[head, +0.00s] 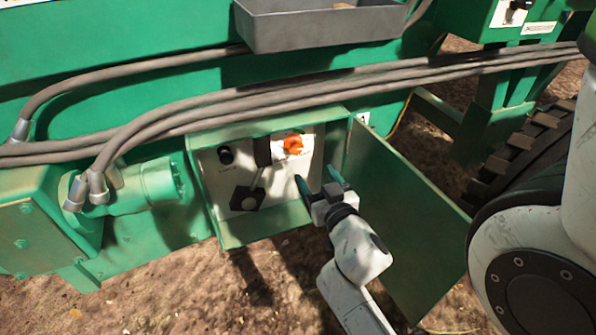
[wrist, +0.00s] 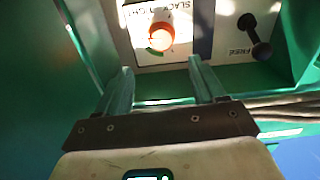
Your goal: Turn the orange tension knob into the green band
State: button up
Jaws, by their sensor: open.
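The orange tension knob (head: 293,144) sits on the white panel inside the open green box, at the panel's upper right in the head view. In the wrist view the knob (wrist: 161,36) is on a white plate with a dial and a small green mark at its lower left. Its pointer and the rest of the band are too blurred to read. My gripper (head: 317,180) is open and empty at the mouth of the box, below and right of the knob in the head view. Its two green fingers (wrist: 158,72) point toward the panel, apart from the knob.
A black lever (head: 250,194) stands on the panel left of the knob; it also shows beside the word FREE in the wrist view (wrist: 255,37). A black button (head: 225,155) is at upper left. The open green door (head: 400,215) stands right of my gripper. Thick grey hoses (head: 240,105) run above.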

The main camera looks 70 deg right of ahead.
aim_at(297, 148)
jog(key=p+x, duration=0.1)
jog(key=x, duration=0.4)
jog(key=p+x, duration=0.1)
jog(key=x, duration=0.4)
jog(key=shift+w+d+r, duration=0.15)
jog(key=shift+w+r, duration=0.05)
jog(key=shift+w, duration=0.1)
jog(key=c, duration=1.1)
